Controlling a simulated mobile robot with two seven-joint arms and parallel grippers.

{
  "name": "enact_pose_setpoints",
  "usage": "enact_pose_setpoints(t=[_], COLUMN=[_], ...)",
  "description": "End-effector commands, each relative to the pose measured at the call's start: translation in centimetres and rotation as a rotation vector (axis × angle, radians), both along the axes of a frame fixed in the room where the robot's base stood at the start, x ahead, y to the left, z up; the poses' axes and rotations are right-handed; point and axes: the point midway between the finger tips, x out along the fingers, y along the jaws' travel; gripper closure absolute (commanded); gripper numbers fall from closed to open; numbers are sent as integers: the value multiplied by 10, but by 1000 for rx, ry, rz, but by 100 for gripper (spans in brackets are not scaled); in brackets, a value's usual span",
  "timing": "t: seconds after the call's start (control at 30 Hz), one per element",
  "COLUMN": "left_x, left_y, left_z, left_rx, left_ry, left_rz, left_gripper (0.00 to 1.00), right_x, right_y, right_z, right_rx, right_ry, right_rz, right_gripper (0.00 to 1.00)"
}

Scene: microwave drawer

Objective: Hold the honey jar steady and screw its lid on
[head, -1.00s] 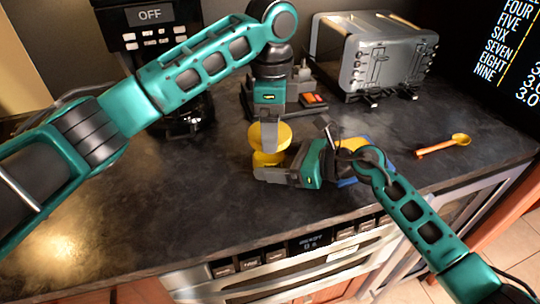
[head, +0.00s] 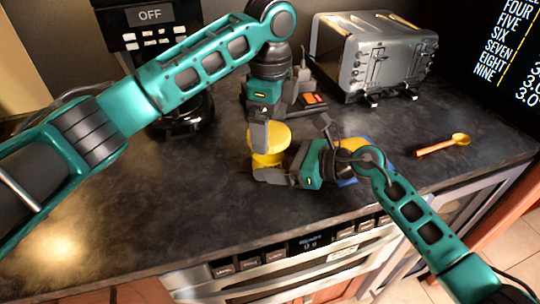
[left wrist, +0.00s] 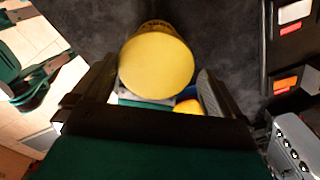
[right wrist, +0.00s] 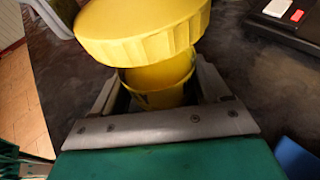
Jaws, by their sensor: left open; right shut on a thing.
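The yellow lid (head: 272,137) sits at the top of the yellow honey jar (head: 266,160) near the counter's middle. In the right wrist view the wide lid (right wrist: 140,35) is over the narrower jar (right wrist: 163,80); I cannot tell whether its thread is engaged. My right gripper (right wrist: 155,95) is shut around the jar's body from the side. My left gripper (head: 265,135) is above the lid, pointing down and open. In the left wrist view the round lid top (left wrist: 157,65) shows between its spread fingers, with dark gaps beside it. The jar's lower part is mostly hidden.
A toaster (head: 370,55) stands at the back right and a coffee machine (head: 155,50) at the back left. A spoon (head: 443,146) lies on the right. A blue and yellow item (head: 352,145) lies behind my right wrist. The front left counter (head: 150,220) is clear.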

Motion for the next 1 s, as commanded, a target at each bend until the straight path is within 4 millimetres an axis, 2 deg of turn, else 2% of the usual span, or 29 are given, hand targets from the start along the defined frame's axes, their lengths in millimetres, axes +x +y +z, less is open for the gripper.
enact_pose_setpoints(t=[0.23, 0.47, 0.7, 0.9, 1.0], left_x=[-1, -1, -1, -1, -2], left_y=[-1, -1, -2, -1, -2], left_z=[-1, -1, -1, -1, -1], left_rx=[-2, -2, -3, -2, -4], left_ry=[2, 1, 2, 3, 4], left_rz=[286, 416, 698, 808, 920], left_gripper=[0, 0, 0, 0, 0], right_x=[0, 1, 1, 1, 1], right_y=[-1, -1, -1, -1, -1], right_z=[-2, -2, -2, -2, -2], right_rx=[-2, -2, -2, -3, -3], right_ry=[2, 3, 2, 1, 1], right_rz=[-3, -4, -5, -5, -5], right_gripper=[79, 79, 79, 79, 79])
